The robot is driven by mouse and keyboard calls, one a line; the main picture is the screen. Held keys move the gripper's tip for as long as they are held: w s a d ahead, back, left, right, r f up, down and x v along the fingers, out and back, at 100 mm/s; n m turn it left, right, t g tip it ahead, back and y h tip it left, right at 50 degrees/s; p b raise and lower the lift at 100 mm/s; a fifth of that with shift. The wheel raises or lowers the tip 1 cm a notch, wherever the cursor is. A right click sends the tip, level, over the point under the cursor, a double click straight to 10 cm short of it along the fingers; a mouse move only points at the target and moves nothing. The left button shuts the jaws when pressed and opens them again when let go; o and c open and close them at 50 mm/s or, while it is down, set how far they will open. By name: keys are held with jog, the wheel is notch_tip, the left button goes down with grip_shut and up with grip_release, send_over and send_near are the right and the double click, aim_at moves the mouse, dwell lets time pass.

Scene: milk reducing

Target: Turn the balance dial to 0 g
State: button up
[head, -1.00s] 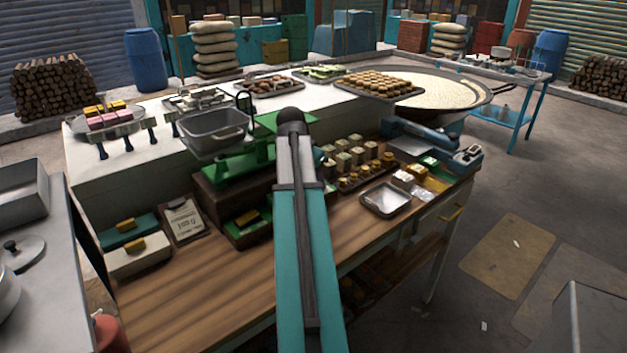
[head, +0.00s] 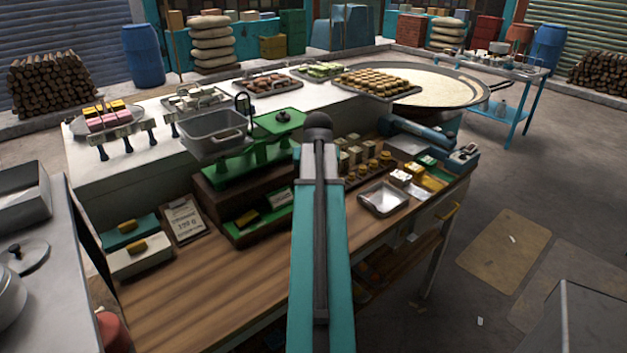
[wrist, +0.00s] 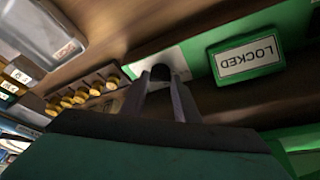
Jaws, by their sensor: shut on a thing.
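The green balance (head: 245,172) stands on the wooden counter on a dark wooden base, with a grey pan (head: 212,137) on its left and a green plate (head: 272,126) on its right. In the wrist view, a dark round knob (wrist: 161,73), apparently the dial, sits on a pale plate (wrist: 183,57) on the balance's front. My gripper (wrist: 162,80) is shut on this knob, one finger on each side. No dial reading can be made out. A green-framed sign (wrist: 248,59) beside it reads LOCKED, upside down. My arm hides the gripper in the head view.
Several brass-topped weights (wrist: 80,95) stand in a row close to my gripper. A metal tray (head: 383,198) lies to the right, and a clipboard (head: 186,220) to the left. The counter's front left (head: 215,285) is clear.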

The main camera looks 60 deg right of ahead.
jog(key=shift+d+n+t, duration=0.1)
jog(key=shift+n+t, duration=0.2)
jog(key=shift+n, duration=0.3)
jog(key=shift+w, duration=0.1)
jog(key=o, duration=0.8)
jog(key=shift+c, duration=0.2)
jog(key=shift+v, duration=1.1)
jog(key=b+v, duration=0.2)
jog(key=v, duration=0.9)
jog(key=shift+r, duration=0.35)
